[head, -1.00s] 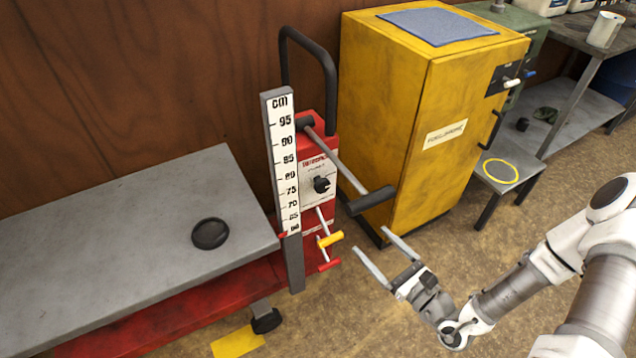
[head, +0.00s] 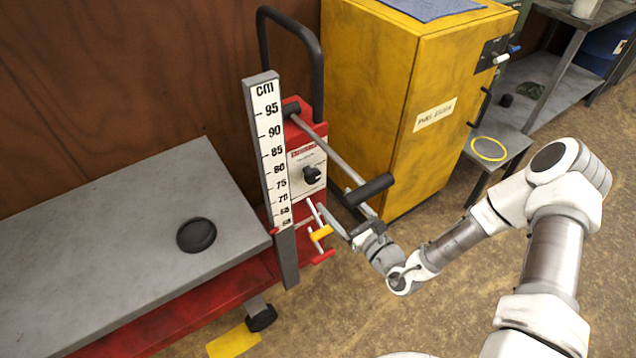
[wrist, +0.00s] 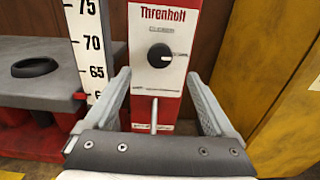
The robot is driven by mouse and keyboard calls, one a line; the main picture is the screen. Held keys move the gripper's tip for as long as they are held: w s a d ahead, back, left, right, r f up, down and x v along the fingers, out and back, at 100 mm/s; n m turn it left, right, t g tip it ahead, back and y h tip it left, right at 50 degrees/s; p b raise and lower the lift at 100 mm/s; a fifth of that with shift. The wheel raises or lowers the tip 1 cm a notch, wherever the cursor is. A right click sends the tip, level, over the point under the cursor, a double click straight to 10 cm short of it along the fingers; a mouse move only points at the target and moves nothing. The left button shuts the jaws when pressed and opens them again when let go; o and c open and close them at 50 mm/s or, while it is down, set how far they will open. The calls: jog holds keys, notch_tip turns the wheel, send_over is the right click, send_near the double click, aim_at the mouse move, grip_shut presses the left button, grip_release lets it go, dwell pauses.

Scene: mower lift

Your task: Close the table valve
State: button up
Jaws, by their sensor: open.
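A black round knob (head: 312,174) sits on the white panel of the red column (head: 318,115). It also shows in the wrist view (wrist: 160,55), with a white pointer mark toward the right. I cannot read its labels surely. Below it, levers with a yellow handle (head: 320,233) and a red handle (head: 323,256) stick out. My gripper (head: 335,198) is open and empty in front of the column. In the wrist view my gripper (wrist: 157,78) has its fingers apart on both sides of the column, below the knob. A metal rod (wrist: 154,115) shows between them.
A long bar with a black grip (head: 370,189) juts out above my gripper. A cm scale (head: 268,150) stands left of the column. The grey lift table (head: 110,240) with a black disc (head: 196,235) is left. A yellow cabinet (head: 400,110) is right.

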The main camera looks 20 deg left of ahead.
aim_at(314, 177)
jog(key=b+x, duration=0.1)
jog(key=x, duration=0.8)
jog(key=shift+b, duration=0.4)
jog(key=c, duration=1.4)
